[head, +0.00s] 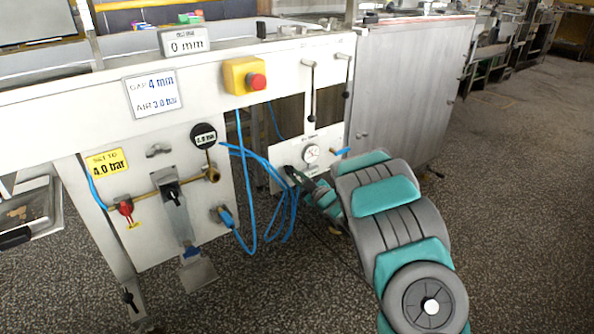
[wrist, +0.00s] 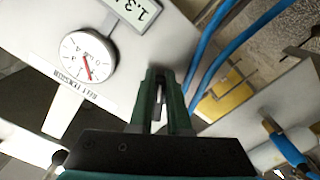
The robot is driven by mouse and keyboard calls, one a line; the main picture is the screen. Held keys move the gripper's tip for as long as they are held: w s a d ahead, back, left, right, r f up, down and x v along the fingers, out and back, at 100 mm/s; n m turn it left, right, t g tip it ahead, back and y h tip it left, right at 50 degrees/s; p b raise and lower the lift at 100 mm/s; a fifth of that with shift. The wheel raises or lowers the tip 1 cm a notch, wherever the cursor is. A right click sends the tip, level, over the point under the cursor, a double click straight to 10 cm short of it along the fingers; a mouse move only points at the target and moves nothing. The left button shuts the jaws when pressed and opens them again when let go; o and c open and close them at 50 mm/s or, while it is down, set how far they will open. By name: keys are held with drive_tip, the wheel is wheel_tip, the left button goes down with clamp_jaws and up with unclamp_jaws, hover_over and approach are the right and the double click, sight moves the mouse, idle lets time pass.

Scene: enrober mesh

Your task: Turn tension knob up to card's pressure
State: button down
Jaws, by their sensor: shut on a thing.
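My gripper (head: 292,174) reaches the small white panel below the conveyor frame; its fingers also show in the wrist view (wrist: 161,78). It is shut on the tension knob, which the fingers mostly hide. Beside it is a round white dial (head: 311,154), seen closer in the wrist view (wrist: 88,58) with a red needle pointing down in the picture, above a "BELT TENSION" label (wrist: 84,92). A readout plate (wrist: 133,10) starting "1.3" is cut off by the frame edge. The white card (head: 153,92) reads GAP 4 mm, AIR 3.0 bar.
A yellow tag (head: 107,162) reads SET TO 4.0 bar. A round black gauge (head: 204,137) stands above brass piping. Blue hoses (head: 270,180) hang left of my gripper. A yellow box with a red button (head: 256,81) and a "0 mm" display (head: 184,42) are higher up.

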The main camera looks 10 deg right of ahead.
drive_tip(key=m+p, duration=0.1)
drive_tip(key=m, duration=0.1)
drive_tip(key=a+m+p, duration=0.1)
drive_tip(key=m, duration=0.1)
drive_tip(key=m+p, duration=0.1)
drive_tip(key=shift+s+a+r+m, duration=0.1)
drive_tip(key=shift+a+r+m, duration=0.3)
drive_tip(key=shift+m, duration=0.5)
drive_tip(key=shift+r, duration=0.25)
drive_tip(key=c, duration=1.1)
unclamp_jaws()
drive_tip(key=shift+o, duration=1.1)
drive_tip(key=shift+f, duration=0.4)
drive_tip(key=shift+d+f, duration=0.1)
drive_tip(key=shift+s, duration=0.15)
